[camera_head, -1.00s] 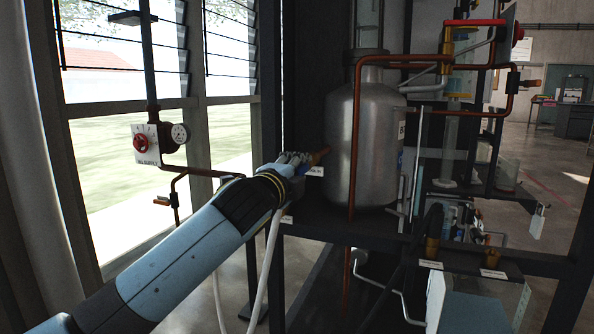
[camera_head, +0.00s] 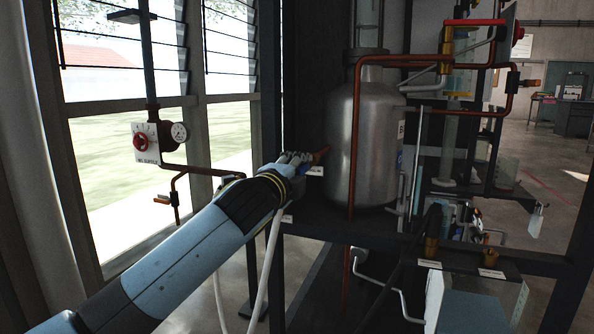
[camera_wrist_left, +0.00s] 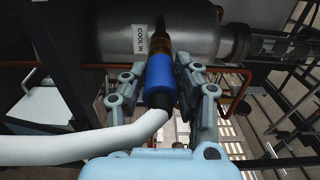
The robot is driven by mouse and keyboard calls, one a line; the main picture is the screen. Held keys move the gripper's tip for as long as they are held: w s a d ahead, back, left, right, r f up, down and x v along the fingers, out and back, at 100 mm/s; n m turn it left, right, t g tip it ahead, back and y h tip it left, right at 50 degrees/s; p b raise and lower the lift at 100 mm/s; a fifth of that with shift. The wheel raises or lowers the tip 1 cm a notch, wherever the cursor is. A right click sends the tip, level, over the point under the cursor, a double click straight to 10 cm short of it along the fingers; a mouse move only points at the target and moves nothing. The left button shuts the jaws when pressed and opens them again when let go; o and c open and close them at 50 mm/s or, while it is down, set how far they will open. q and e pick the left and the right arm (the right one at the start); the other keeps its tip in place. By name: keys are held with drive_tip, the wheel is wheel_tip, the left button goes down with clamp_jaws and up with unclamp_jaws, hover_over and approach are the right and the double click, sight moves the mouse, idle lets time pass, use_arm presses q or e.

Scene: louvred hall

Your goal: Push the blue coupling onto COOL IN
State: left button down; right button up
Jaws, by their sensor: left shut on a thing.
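My left gripper (camera_head: 302,160) reaches in from the left to the side of the steel vessel (camera_head: 372,140). In the left wrist view the gripper (camera_wrist_left: 164,72) is shut on the blue coupling (camera_wrist_left: 160,82), a short blue sleeve with a white hose (camera_wrist_left: 85,146) curving off its near end. The coupling is in line with the brass-coloured COOL IN port (camera_wrist_left: 158,42), and its far end meets the port's near end. I cannot tell how far it is seated. The COOL IN label (camera_wrist_left: 139,39) is beside the port. My right gripper is out of view.
A copper pipe (camera_head: 352,160) runs down in front of the vessel. A red-knobbed valve and gauge (camera_head: 158,140) hang at the left by the windows. Brass fittings (camera_head: 431,247) and a clear box (camera_head: 475,295) are at the lower right, near the dark frame.

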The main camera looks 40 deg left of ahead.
use_arm(q)
drive_tip(key=shift+x, duration=1.15)
drive_tip(key=c, duration=0.9)
unclamp_jaws()
drive_tip(key=shift+s, duration=0.1)
drive_tip(key=shift+s+d+p, duration=0.1)
drive_tip(key=shift+s+p, duration=0.25)
drive_tip(key=p+v, duration=0.1)
drive_tip(key=v, duration=0.5)
drive_tip(key=shift+s+d+p, duration=0.1)
drive_tip(key=shift+p, duration=0.2)
